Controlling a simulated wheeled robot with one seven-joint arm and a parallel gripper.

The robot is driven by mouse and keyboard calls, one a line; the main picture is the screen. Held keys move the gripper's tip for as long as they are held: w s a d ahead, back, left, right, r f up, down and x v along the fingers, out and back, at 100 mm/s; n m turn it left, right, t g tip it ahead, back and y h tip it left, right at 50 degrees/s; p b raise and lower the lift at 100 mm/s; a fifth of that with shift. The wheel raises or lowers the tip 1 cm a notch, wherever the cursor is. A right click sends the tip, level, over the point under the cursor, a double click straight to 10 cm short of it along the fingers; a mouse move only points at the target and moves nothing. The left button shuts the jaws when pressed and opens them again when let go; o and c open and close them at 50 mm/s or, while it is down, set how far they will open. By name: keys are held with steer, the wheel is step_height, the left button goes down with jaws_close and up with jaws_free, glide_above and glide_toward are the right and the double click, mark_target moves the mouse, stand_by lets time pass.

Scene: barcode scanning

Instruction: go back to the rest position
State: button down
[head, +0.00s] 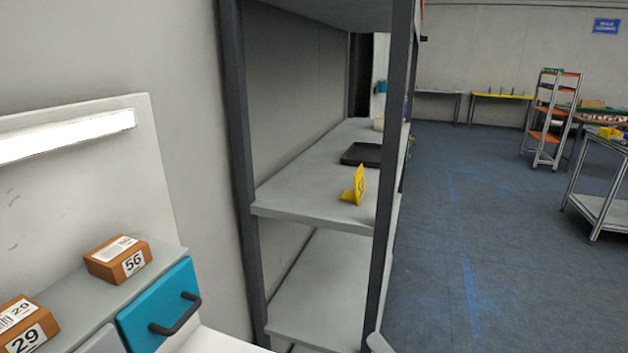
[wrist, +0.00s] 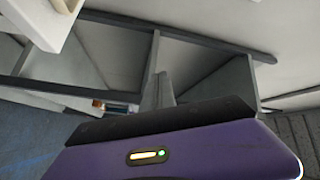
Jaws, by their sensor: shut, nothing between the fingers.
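My gripper (wrist: 160,88) shows in the wrist view as grey fingers close together past the dark edge of its purple body. It is shut, with nothing seen between the fingers. It points toward a shelf rack (wrist: 155,55), apart from it as far as I can tell.
In the head view, brown boxes marked 56 (head: 119,259) and 29 (head: 26,325) sit left, beside a teal drawer (head: 159,302). The grey rack (head: 300,189) holds a yellow stand (head: 354,187) and black tray (head: 362,154).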

steer(key=s+d+f+n+t+h, duration=0.1)
steer(key=s+d+f+h, duration=0.25)
steer(key=s+d, duration=0.2)
steer(key=s+d+f+n+h, duration=0.1)
steer(key=s+d+f+h, duration=0.3)
steer(key=s, duration=0.3)
steer(key=s+f+n+g, duration=0.1)
steer(key=s+n, duration=0.1)
steer(key=s, duration=0.8)
steer(key=s+f+n+g+h, duration=0.1)
steer(key=s+n, duration=0.2)
steer(key=s, duration=0.7)
steer(key=shift+f+g, duration=0.4)
steer(key=shift+d, duration=0.1)
